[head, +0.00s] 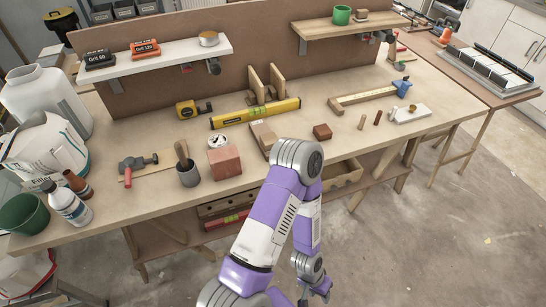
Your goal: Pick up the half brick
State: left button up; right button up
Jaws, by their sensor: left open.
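A reddish block (224,161), which looks like the half brick, stands on the workbench (120,207) near its front edge, left of the middle. A smaller dark red-brown block (322,132) lies farther right on the bench. My left gripper (315,292) is at the bottom of the head view, low in front of the bench, to the right of the reddish block and well apart from it. It is open, and nothing shows between its fingers. My left arm covers part of the bench's front edge. My right gripper is not in view.
Two shelves hang above the bench.

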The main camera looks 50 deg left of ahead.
aim_at(224, 162)
jog(key=z, duration=0.15)
jog(key=i, duration=1.6)
jog(key=u, duration=3)
